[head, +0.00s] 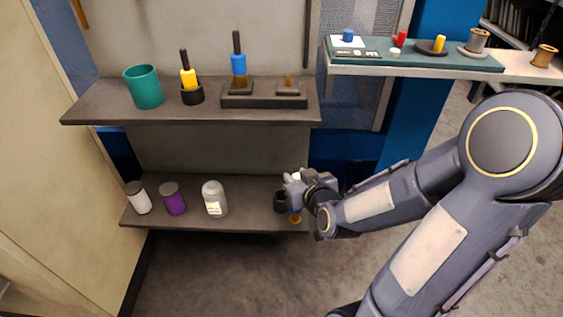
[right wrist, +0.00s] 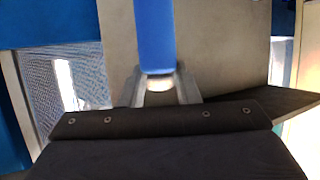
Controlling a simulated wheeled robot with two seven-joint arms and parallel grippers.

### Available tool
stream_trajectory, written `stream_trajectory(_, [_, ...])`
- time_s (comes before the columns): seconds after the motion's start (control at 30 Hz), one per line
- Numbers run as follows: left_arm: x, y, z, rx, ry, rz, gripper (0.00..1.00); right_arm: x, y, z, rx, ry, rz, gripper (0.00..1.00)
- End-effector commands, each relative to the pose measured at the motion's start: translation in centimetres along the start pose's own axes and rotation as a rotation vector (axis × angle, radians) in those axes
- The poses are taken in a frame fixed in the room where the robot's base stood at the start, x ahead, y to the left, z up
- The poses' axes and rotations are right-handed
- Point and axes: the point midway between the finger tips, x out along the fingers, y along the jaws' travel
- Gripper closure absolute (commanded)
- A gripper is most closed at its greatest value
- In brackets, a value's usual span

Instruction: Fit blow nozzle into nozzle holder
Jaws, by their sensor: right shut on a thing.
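My right gripper (head: 293,180) is at the right end of the lower shelf. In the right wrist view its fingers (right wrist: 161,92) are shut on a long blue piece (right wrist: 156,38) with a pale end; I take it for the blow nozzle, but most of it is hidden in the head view. A small dark cup (head: 280,203), partly covered by the gripper, stands on the lower shelf beside it. On the upper shelf a dark base (head: 262,101) has a blue tool (head: 238,66) at its left and a small brass piece (head: 288,80) at its right. Which is the nozzle holder is unclear. My left gripper is out of view.
The upper shelf (head: 115,110) also bears a teal cup (head: 145,87) and a yellow tool (head: 188,78) in a black cup. A side counter (head: 450,63) carries small items.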

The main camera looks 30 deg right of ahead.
Motion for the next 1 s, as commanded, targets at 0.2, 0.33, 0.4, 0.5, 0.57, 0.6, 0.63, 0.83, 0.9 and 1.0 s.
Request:
stream_trajectory(0.2, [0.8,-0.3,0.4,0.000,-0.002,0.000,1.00,5.7,0.0,-2.3,-0.001,0.008,0.000,1.00])
stream_trajectory(0.33, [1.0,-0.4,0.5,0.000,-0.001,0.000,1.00,8.5,0.0,-3.5,-0.001,0.008,0.001,1.00])
stream_trajectory(0.4, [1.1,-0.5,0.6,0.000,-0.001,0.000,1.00,9.8,0.0,-4.0,0.000,0.007,0.001,1.00])
stream_trajectory(0.5, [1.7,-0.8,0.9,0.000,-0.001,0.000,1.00,10.6,0.0,-2.7,0.000,0.002,0.001,1.00])
stream_trajectory(0.57, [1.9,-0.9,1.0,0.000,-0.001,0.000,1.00,10.8,0.0,-2.2,-0.001,0.003,0.001,1.00])
stream_trajectory(0.6, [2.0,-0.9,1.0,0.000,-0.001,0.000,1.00,10.8,0.0,-2.1,-0.001,0.006,0.001,1.00])
stream_trajectory(0.63, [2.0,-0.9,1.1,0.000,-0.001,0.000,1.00,10.9,0.0,-2.1,-0.001,0.007,0.001,1.00])
stream_trajectory(0.83, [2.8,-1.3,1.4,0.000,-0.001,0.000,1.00,11.6,0.0,-0.2,0.001,0.003,0.001,1.00])
stream_trajectory(0.9, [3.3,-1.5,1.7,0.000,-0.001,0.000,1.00,12.1,0.0,1.0,0.000,0.002,0.000,1.00])
stream_trajectory(1.0, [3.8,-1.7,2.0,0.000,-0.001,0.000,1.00,12.6,0.0,2.2,0.000,0.004,0.000,1.00])
